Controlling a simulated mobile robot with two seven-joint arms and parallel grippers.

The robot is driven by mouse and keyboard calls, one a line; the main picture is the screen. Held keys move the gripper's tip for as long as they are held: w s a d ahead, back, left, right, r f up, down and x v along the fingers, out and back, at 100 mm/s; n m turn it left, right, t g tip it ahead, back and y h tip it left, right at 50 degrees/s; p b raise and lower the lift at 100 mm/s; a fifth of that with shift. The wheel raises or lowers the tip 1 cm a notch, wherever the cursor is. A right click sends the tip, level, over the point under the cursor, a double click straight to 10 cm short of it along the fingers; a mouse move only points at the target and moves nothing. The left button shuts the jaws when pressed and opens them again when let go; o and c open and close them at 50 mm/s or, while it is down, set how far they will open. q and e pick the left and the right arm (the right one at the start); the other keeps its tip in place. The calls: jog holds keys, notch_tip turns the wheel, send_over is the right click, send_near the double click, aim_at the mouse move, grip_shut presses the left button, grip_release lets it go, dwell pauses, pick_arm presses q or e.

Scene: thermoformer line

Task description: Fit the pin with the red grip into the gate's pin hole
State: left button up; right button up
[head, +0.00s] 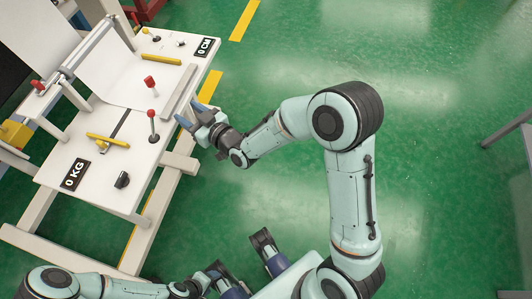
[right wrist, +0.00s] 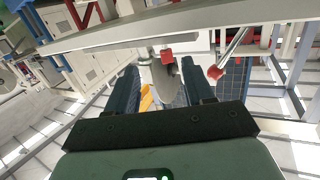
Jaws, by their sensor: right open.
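A small part with a red grip (head: 150,82) stands on the white machine top, probably the pin. A red block (right wrist: 167,55) shows beyond my right fingers in the right wrist view, beside a grey post; I cannot tell whether it is the same part. My right gripper (head: 194,118) is open, at the machine's right edge, to the right of and below the red grip and apart from it. Its two dark fingers (right wrist: 160,88) have a gap between them. I cannot make out the gate's pin hole. My left gripper (head: 207,281) is low in the head view; its jaws are unclear.
A lever with a red ball knob (head: 152,113) stands close to the red grip; a red knob (right wrist: 214,72) shows in the right wrist view. A grey bar (head: 180,91) runs near the edge. Yellow bars (head: 161,59) lie on the top.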

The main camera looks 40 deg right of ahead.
jog(key=s+d+f+m+g+h, duration=0.1)
jog(key=s+f+g, duration=0.15)
jog(key=f, duration=0.55)
jog(key=s+d+f+m+g, duration=0.1)
jog(key=s+f+g, duration=0.15)
jog(key=f, duration=0.55)
jog(key=s+d+f+m+g, duration=0.1)
jog(key=s+f+m+g, duration=0.2)
jog(key=s+f+g, duration=0.4)
jog(key=s+f, duration=0.9)
jog(key=s, duration=0.2)
jog(key=shift+h, duration=0.4)
jog(key=shift+o, duration=0.5)
jog(key=s+f+m+g, duration=0.1)
jog(key=s+f+g, duration=0.1)
jog(key=s, duration=0.4)
jog(key=s+a+f+g, duration=0.1)
jog(key=s+g, duration=0.1)
jog(key=s, duration=0.5)
jog(key=shift+f+m+g+y, duration=0.3)
jog(key=shift+f+m+y, duration=0.05)
jog(key=shift+m+y, duration=0.05)
jog(key=shift+w, duration=0.1)
